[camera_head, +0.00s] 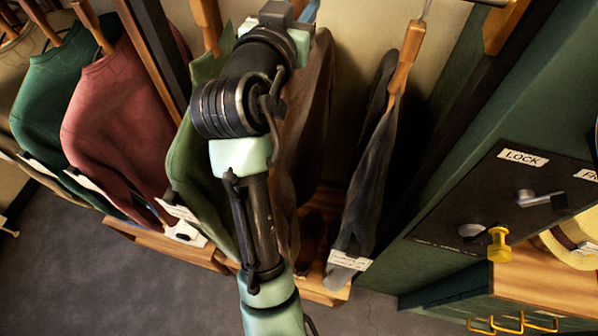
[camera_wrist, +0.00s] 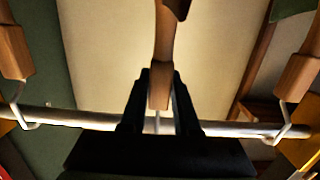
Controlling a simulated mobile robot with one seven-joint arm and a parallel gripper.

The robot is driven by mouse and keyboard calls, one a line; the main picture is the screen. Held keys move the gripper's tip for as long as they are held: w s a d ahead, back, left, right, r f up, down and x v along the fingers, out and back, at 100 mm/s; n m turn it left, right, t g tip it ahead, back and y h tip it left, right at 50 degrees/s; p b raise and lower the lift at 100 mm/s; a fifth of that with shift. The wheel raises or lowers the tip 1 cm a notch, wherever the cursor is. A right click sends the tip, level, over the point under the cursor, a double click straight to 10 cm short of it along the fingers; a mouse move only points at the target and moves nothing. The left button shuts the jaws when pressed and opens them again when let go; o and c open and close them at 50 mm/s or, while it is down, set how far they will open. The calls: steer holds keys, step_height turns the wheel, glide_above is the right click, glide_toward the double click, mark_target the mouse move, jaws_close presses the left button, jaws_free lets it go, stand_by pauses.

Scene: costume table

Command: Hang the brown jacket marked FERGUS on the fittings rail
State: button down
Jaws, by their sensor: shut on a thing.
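In the wrist view, my gripper (camera_wrist: 160,105) is shut on a wooden hanger (camera_wrist: 165,40) near its hook. The hanger stands between the two dark fingers. A metal rail (camera_wrist: 60,118) runs across behind them; I cannot tell whether the held hanger's hook is over it. In the head view, a brown jacket (camera_head: 312,120) hangs just right of my arm, which partly covers it. Its name tag is not readable. My gripper's fingertips cannot be made out in the head view.
A dark grey garment (camera_head: 370,185) with a tag hangs to the right. Olive (camera_head: 190,165), red (camera_head: 115,115) and green (camera_head: 50,90) garments hang to the left. A green cabinet with a LOCK panel (camera_head: 500,190) stands at right. Other hangers (camera_wrist: 300,75) flank my gripper closely.

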steer(key=shift+v, duration=2.9)
steer(key=shift+s+a, duration=0.25)
steer(key=shift+s, duration=0.45)
steer(key=p+v, duration=0.5)
steer(key=v, duration=0.9)
steer(key=shift+s+f, duration=0.15)
steer(key=shift+s, duration=0.15)
steer(key=shift+a+f, duration=0.1)
steer(key=shift+f, duration=0.05)
